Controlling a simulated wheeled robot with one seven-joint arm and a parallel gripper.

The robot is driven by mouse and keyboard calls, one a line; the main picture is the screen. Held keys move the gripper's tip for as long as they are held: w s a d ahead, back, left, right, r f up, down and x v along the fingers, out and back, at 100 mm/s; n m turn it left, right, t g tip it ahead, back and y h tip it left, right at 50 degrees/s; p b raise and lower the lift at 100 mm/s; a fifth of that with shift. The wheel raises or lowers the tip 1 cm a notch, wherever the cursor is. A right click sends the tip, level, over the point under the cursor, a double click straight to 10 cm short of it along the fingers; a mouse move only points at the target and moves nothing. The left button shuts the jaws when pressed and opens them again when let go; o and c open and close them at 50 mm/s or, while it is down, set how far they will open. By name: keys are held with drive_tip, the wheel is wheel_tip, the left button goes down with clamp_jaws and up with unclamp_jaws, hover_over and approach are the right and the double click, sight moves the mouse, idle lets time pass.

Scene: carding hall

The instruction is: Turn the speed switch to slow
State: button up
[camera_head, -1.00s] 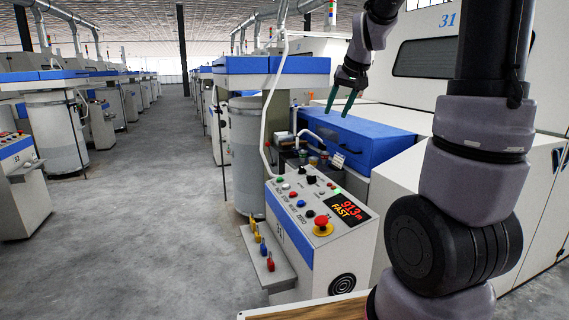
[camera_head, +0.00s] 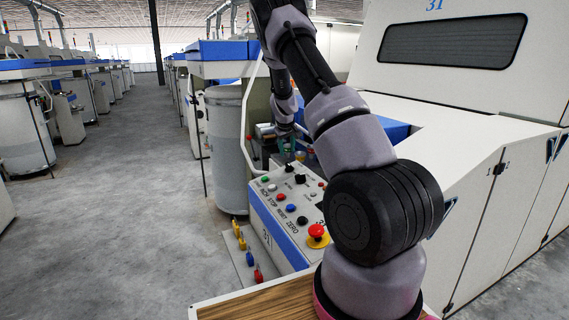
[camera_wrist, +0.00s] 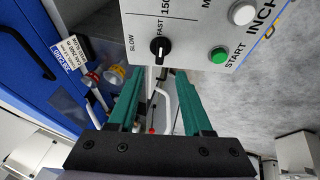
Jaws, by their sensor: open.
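The speed switch (camera_wrist: 160,46) is a black knob on the white control panel (camera_wrist: 190,30), in the wrist view. SLOW is printed to its left and FAST beside its top. Which label its pointer faces is too small to tell for sure. My gripper (camera_wrist: 159,73) is open, its two teal fingers spread just short of the panel edge, with the knob ahead of the gap and nothing between the tips. In the head view my gripper (camera_head: 288,146) is small and partly hidden by my arm, at the panel's far end. My arm covers most of the panel's display.
A green START button (camera_wrist: 219,55) and a white button (camera_wrist: 242,12) are right of the knob. A red emergency button (camera_head: 317,231) stands at the panel's near end. Blue machine covers (camera_wrist: 30,60) and a hanging tag (camera_wrist: 71,54) are left. The aisle floor (camera_head: 150,200) is clear.

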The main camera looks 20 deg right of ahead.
sight(288, 164)
drive_tip(key=x, duration=0.9)
clamp_jaws()
